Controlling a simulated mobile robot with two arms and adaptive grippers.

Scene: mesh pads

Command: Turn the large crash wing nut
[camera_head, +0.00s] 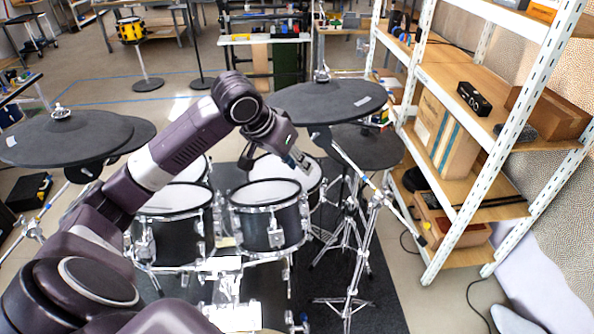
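A large black cymbal pad (345,97) stands right of centre, with a silver wing-nut fitting (322,74) on a rod at its middle. Another black cymbal pad (40,145) is at the left, with its own silver fitting (61,113). I cannot tell from the picture which is the large crash. My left gripper (301,161) points down and right over the drums, in front of and below the right pad's near edge in the picture. It is apart from both fittings. Its fingers are too small to tell open or shut. My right gripper is not in view.
Mesh-headed drums (268,230) stand below my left arm. Chrome stand legs (352,280) spread on the dark mat to the right. A white-framed shelf (468,205) with boxes closes off the right side.

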